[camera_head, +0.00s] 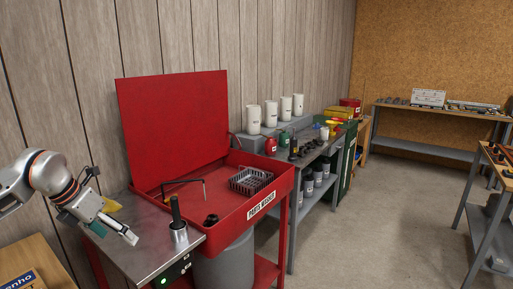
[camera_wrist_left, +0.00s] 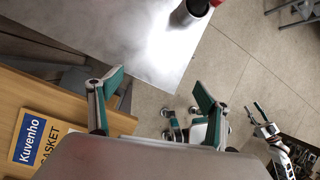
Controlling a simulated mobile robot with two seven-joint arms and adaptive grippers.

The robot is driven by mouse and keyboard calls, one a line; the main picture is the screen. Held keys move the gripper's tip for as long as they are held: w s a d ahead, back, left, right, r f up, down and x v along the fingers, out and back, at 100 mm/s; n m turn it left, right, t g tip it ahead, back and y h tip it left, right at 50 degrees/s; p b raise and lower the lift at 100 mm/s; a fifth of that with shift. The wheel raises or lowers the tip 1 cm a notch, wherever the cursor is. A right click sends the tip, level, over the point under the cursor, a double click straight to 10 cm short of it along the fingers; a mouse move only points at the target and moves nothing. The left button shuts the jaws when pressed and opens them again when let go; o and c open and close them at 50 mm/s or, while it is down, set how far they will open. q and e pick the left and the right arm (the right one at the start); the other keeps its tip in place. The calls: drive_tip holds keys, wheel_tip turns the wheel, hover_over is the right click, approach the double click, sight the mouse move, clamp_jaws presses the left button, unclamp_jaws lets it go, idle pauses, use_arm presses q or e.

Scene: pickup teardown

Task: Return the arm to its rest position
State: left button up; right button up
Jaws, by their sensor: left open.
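My left arm comes in from the left in the head view. Its gripper (camera_head: 118,232) hangs over the near end of the metal bench top (camera_head: 140,252), left of a metal cup (camera_head: 179,236) with a dark handle standing in it. In the left wrist view the two teal-padded fingers (camera_wrist_left: 153,92) are spread wide, with nothing between them.
The red parts washer (camera_head: 240,208), lid raised, stands right of the metal top and holds a basket (camera_head: 250,181). A wooden surface at lower left carries a Kuvenho gasket box (camera_wrist_left: 36,138). A workbench (camera_head: 312,153) stands farther back. The floor (camera_head: 400,220) at right is clear.

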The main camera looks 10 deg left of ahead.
use_arm(q)
drive_tip(key=s+d+f+n+t+h, duration=0.1)
drive_tip(key=s+d+f+n+h, duration=0.3)
drive_tip(key=d, duration=0.7)
drive_tip(key=w+d+n+t+h, duration=0.15)
drive_tip(key=d+h, duration=0.35)
drive_tip(key=d, duration=0.5)
drive_tip(key=s+d+f+n+t+h, duration=0.2)
drive_tip(key=d+h, duration=0.3)
drive_tip(key=d, duration=0.6)
drive_tip(key=s+a+f+n+t+y, duration=0.1)
drive_tip(key=a+f+n+t+y, duration=0.3)
drive_tip(key=f+n, duration=0.4)
drive_tip(key=s+a+f+n+t+y, duration=0.1)
drive_tip(key=a+f+n+t+y, duration=0.15)
drive_tip(key=f+n+y, duration=0.6)
drive_tip(key=s+a+f+n+g+y, duration=0.1)
drive_tip(key=s+f+n+g, duration=0.3)
drive_tip(key=s+f+n, duration=0.5)
drive_tip(key=s+f, duration=0.3)
drive_tip(key=s, duration=0.1)
drive_tip(key=shift+s+f+n+g, duration=0.3)
drive_tip(key=shift+f+n, duration=0.1)
use_arm(e)
drive_tip(key=shift+w+a, duration=0.25)
drive_tip(key=shift+w, duration=0.1)
